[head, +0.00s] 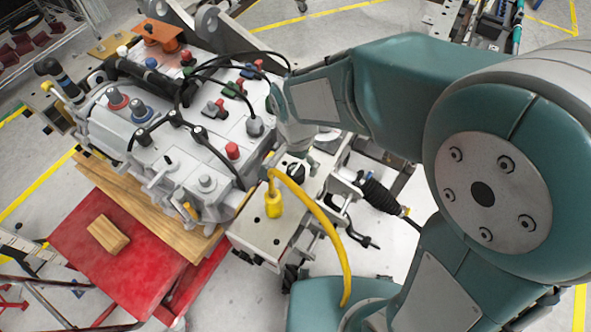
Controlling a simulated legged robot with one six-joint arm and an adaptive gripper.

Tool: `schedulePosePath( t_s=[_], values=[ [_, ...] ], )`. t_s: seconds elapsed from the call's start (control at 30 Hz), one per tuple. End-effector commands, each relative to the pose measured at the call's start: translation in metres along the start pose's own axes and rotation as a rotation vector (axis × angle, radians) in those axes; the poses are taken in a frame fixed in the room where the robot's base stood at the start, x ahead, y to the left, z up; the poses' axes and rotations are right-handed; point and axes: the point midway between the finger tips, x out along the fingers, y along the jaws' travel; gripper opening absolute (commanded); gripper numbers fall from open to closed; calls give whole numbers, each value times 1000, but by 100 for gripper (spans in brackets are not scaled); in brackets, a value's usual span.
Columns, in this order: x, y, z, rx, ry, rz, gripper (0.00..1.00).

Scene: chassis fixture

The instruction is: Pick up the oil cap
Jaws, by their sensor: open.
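A small black cap (296,171), which looks like the oil cap, sits on the pale flat-topped box (262,234) right of the engine block. My gripper (306,160) points down just above and beside this cap. One pale fingertip shows to the right of the cap; the other finger is hard to make out. My gripper is open and holds nothing that I can see. Whether a finger touches the cap cannot be told from this view.
The grey engine block (165,165) with red, blue and green caps and black cables stands close on the left. A yellow hose (328,233) arches beside the box from a yellow fitting (273,205). A wooden block (108,234) lies on the red platform (75,235).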

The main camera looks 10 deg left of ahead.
Motion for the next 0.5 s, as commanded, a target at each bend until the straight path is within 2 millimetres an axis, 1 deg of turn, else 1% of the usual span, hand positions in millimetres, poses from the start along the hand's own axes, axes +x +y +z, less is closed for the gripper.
schedulePosePath(
  t_s=[0.03, 0.1, 0.2, 0.3, 0.47, 0.5],
  values=[
    [10, 0, 1, -1, -3, 5, 100],
    [21, 0, 1, 0, -3, 4, 100],
    [32, 0, 1, 0, -2, 2, 100],
    [36, 0, 0, 0, -1, 1, 100],
    [36, 0, 0, 0, 0, 0, 100],
    [36, 0, 0, 0, 0, 0, 96]
  ],
)
